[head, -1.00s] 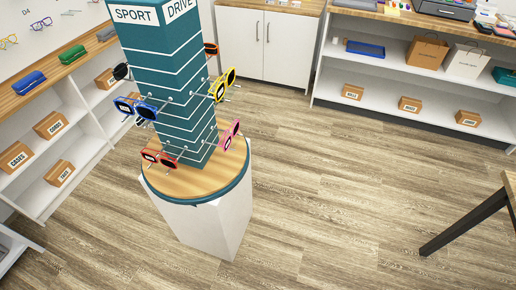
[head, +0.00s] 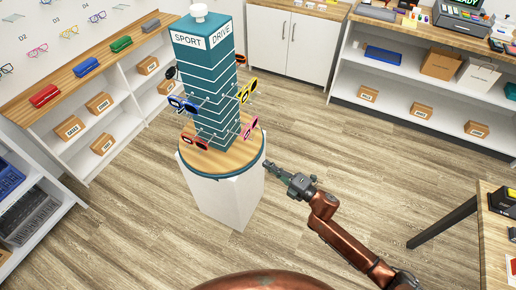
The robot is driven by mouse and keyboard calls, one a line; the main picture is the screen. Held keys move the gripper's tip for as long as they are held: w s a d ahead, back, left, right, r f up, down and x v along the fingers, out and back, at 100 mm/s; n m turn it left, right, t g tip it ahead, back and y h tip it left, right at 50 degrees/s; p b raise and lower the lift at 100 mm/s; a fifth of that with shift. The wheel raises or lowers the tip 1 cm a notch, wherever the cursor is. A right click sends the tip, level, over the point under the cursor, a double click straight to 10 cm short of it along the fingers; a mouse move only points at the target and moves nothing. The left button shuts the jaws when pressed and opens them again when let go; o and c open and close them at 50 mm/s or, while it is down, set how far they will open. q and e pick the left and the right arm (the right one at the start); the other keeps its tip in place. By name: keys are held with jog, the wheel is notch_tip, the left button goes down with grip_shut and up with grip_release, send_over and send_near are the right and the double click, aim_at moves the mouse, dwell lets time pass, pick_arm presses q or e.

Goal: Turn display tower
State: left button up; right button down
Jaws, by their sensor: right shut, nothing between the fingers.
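The teal display tower (head: 211,98) stands upright on a round wooden turntable (head: 233,160) atop a white pedestal (head: 226,200). Its two visible faces read SPORT and DRIVE, and a white knob (head: 198,12) sits on top. Sunglasses hang on pegs around it: blue (head: 183,104), yellow (head: 247,91), red (head: 195,142) and pink (head: 249,128). My right gripper (head: 268,165) is shut and empty, just right of the turntable's edge, pointing left toward it. Whether it touches the rim I cannot tell. My left gripper is out of view.
Shelves with small boxes (head: 99,103) line the left wall, with glasses cases (head: 88,66) on top. A table (head: 489,215) is at right. The floor (head: 340,150) between is clear.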

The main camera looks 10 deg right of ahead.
pick_arm(q)
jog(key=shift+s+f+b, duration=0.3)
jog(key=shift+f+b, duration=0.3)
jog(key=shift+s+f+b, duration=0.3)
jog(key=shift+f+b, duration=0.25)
jog(key=shift+b, duration=0.05)
pick_arm(e)
jog(key=w+a, duration=0.4)
jog(key=w, duration=0.7)
